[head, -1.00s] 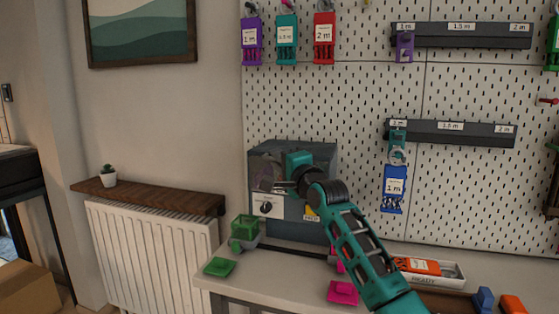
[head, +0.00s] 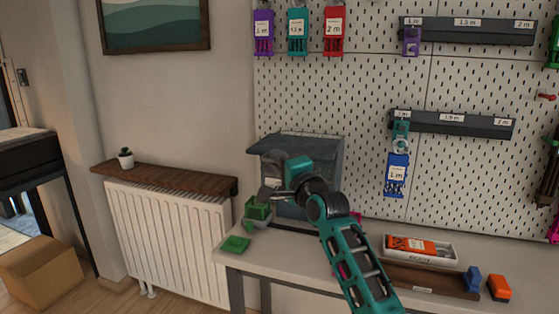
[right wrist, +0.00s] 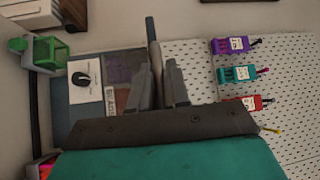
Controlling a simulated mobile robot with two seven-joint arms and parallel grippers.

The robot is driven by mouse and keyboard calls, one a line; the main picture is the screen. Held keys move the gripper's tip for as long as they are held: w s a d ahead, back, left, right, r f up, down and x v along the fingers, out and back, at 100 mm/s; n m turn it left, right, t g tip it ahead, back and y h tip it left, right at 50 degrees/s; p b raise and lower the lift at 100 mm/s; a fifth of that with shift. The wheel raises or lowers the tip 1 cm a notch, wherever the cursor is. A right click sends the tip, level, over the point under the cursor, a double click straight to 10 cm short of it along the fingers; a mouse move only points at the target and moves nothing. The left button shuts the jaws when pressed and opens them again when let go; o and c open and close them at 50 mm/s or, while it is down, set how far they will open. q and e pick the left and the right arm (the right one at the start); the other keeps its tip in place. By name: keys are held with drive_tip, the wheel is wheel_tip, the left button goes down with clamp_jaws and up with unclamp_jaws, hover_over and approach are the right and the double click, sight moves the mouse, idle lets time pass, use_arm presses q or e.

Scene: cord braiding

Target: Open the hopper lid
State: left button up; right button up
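The braiding machine (head: 325,185) is a dark grey-blue box at the back of the bench, against the pegboard. A flat dark top plate (head: 295,143), which looks like the hopper lid, juts past its left side. My right gripper (head: 268,191) is in front of the machine and hides part of its face. In the right wrist view, the fingers (right wrist: 159,82) are close together, with a dark upright edge (right wrist: 152,35) between or just behind them; I cannot tell whether they touch it. A knob (right wrist: 80,78) and a dark purplish window (right wrist: 118,72) show left of them. My left gripper is not in view.
A green-topped container (head: 258,208) and a green pad (head: 236,244) sit left of the machine. A white tray (head: 455,257) and orange block (head: 499,288) are at the right. Tagged cords hang on the pegboard (head: 330,95) above.

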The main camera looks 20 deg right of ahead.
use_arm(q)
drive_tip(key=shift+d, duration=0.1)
use_arm(e)
drive_tip(key=shift+o, duration=1.4)
use_arm(q)
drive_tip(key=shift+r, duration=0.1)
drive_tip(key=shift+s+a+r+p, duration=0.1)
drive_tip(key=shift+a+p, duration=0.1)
drive_tip(key=shift+p, duration=0.25)
use_arm(e)
drive_tip(key=v, duration=1.3)
